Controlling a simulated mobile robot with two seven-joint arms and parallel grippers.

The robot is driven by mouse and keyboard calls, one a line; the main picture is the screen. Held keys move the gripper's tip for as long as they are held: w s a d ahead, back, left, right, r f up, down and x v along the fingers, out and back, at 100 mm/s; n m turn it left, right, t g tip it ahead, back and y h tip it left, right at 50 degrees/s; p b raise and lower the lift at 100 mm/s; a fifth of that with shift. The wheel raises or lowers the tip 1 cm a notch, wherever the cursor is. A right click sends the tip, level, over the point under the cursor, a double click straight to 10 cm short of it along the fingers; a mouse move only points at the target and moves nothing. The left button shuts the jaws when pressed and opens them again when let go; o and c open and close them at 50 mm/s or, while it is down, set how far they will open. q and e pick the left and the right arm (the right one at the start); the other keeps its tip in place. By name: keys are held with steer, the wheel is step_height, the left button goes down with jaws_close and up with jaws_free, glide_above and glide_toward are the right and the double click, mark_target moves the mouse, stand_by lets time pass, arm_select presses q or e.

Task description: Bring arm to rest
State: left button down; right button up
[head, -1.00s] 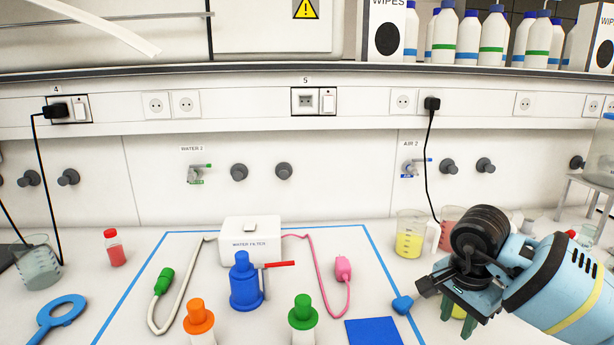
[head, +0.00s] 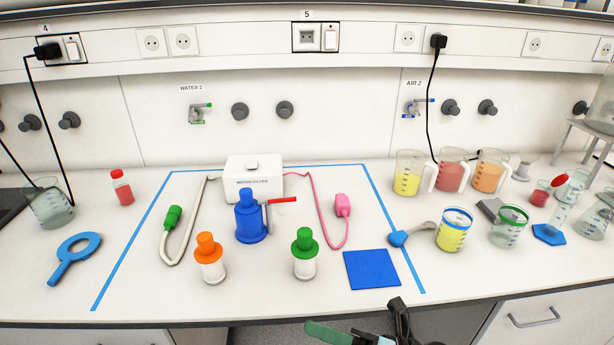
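My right gripper (head: 328,333) is only partly in view at the bottom edge of the head view, below the front edge of the bench. A green finger-like part and a black part (head: 400,318) of my arm show there. The rest is cut off by the frame, so its opening cannot be judged. Nothing is seen held in the part that shows. My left gripper is not in view.
A yellow beaker (head: 454,231) and several juice vessels stand right. The front strip is mostly clear.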

steer(key=s+d+f+m+t+h, duration=0.1)
steer(key=d+f+m+t+h, duration=0.45)
steer(key=m, duration=0.65)
steer(key=s+d+f+m+t+h, duration=0.2)
steer(key=d+f+m+t+h, duration=0.35)
steer(key=m, duration=0.65)
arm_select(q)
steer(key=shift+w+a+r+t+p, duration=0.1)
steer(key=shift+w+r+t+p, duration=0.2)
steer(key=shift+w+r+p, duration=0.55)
arm_select(e)
steer(key=s+d+f+m+g+h, duration=0.3)
steer(key=s+f+m, duration=0.3)
steer(key=s+f, duration=0.2)
steer(key=s+d+f+m+g+h, duration=0.3)
steer(key=s+f+m, duration=0.4)
steer(key=s, duration=0.3)
steer(key=shift+s+d+f+g+h, duration=0.25)
steer(key=shift+d+f+g+h, duration=0.15)
steer(key=shift+g, duration=0.4)
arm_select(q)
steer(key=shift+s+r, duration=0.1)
